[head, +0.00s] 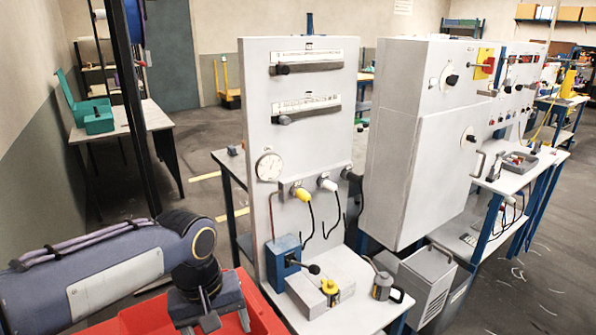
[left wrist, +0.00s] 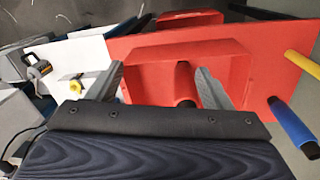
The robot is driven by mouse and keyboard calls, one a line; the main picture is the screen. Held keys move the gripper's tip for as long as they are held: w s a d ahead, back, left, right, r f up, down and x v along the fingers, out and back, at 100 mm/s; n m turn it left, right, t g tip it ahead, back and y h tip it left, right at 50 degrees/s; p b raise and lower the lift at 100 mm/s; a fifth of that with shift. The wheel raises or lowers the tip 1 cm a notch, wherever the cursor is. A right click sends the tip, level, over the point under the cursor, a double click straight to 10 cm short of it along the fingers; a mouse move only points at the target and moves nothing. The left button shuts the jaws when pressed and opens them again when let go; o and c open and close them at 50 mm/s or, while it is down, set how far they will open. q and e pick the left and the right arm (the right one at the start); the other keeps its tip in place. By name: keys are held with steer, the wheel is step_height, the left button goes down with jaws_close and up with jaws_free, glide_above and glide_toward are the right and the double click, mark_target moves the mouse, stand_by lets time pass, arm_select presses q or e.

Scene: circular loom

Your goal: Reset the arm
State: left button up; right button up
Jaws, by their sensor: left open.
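My left arm (head: 110,268) comes in from the left of the head view and bends down at its wrist. My left gripper (head: 212,312) is low in that view, over a red bin. In the left wrist view the two grey fingers of the gripper (left wrist: 162,84) are spread apart, with nothing held between them. My right gripper is not in view.
A white panel (head: 300,150) with a gauge, levers and plugs stands right of my arm. Beside it is a large grey cabinet (head: 440,150). In the left wrist view, blue (left wrist: 292,122) and yellow (left wrist: 302,64) handles stick out at the right. Open floor (head: 540,250) lies far right.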

arm_select(q)
steer(key=s+a+f+m+t+h, duration=0.1)
steer(key=s+a+t, duration=0.1)
steer(key=s, duration=0.5)
steer(key=s+a+f+m+t+h, duration=0.1)
steer(key=s+a+f+t, duration=0.1)
steer(key=s, duration=0.5)
steer(key=a+t, duration=0.1)
steer(key=a, duration=0.1)
steer(key=shift+s+a+m+h, duration=0.3)
steer(key=shift+s+h, duration=0.05)
steer(key=shift+h, duration=0.05)
